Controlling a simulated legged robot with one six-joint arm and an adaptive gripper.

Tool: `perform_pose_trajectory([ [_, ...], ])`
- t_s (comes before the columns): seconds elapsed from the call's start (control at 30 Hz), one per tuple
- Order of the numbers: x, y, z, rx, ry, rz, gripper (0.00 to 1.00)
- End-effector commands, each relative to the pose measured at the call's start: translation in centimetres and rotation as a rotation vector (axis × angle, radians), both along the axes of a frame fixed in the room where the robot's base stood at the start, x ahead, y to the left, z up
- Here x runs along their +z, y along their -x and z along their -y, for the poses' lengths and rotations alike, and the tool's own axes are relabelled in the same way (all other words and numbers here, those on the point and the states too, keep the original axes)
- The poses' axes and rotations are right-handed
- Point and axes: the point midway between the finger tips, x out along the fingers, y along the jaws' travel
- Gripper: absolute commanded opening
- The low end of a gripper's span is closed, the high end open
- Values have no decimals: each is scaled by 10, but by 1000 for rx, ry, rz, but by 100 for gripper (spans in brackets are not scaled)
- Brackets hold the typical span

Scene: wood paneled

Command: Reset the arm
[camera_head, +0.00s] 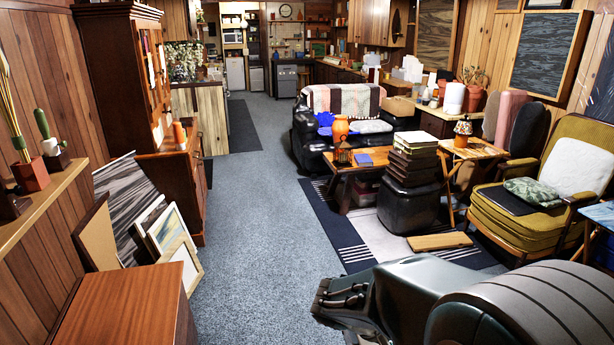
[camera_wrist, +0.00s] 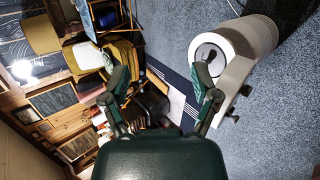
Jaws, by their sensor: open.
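My gripper (camera_wrist: 161,78) shows in the wrist view with its two dark green fingers spread wide apart. It is open and nothing is held between the fingers. The wrist picture is turned on its side, with the floor at the right and the furniture at the left. In the head view, the dark rounded links of my arm (camera_head: 400,292) fill the lower right corner; I cannot make out the finger opening there.
A blue carpet aisle (camera_head: 255,195) runs clear toward the kitchen. A wooden cabinet (camera_head: 128,306), leaning frames (camera_head: 168,228) and a hutch (camera_head: 112,70) line the left. A black stool (camera_head: 407,207), wooden bench (camera_head: 340,178) and mustard armchair (camera_head: 515,226) stand right, beyond my arm.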

Motion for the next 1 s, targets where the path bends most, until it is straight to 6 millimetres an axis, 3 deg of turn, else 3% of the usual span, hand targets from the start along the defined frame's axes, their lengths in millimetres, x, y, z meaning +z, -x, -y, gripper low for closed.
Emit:
perform_pose_trajectory([
  [0.23,32,45,5,-93,-246,51,78],
  [0.5,59,87,-4,-129,-515,154,78],
  [1.0,106,138,-37,-56,-908,447,78],
])
